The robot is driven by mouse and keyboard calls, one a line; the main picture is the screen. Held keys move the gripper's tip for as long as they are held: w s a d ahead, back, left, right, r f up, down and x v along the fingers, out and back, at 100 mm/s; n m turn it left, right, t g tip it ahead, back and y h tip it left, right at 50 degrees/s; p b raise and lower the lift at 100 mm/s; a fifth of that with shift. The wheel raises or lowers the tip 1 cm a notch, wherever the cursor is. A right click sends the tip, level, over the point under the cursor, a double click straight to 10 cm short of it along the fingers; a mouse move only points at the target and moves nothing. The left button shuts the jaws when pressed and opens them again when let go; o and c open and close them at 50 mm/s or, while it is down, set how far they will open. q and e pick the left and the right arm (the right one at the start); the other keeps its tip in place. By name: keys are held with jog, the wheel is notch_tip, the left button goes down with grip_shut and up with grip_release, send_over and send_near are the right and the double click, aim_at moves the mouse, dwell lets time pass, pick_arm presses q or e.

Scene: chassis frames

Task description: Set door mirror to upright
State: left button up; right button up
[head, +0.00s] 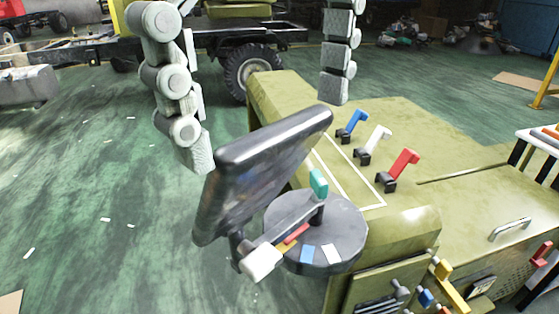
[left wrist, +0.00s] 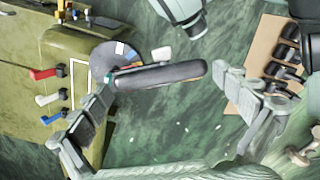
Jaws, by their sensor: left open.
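The door mirror (head: 258,165) is a dark, thick rectangular panel, leaning and slanted up to the right in the head view. It is joined near its lower end to an arm with a white end (head: 262,262) above a round grey disc (head: 340,235) with coloured marks. A teal knob (head: 318,183) stands over the disc. My left gripper (head: 265,121) is open, its two fingers wide apart above the mirror, one on each side. In the left wrist view the mirror (left wrist: 160,75) shows nearly edge-on between the fingers, with no clear contact. My right gripper is not in view.
Blue (head: 352,125), white (head: 373,143) and red (head: 399,168) levers stand on the olive panel right of the mirror. A metal handle (head: 510,229) and more switches lie further right. The green floor (head: 90,200) is open on the left; a wheeled chassis stands behind.

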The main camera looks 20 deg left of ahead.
aim_at(281, 164)
pick_arm(q)
jog(key=shift+f, duration=2.15)
jog(key=shift+c, duration=0.6)
jog(key=c, duration=1.2)
jog(key=shift+d, duration=0.15)
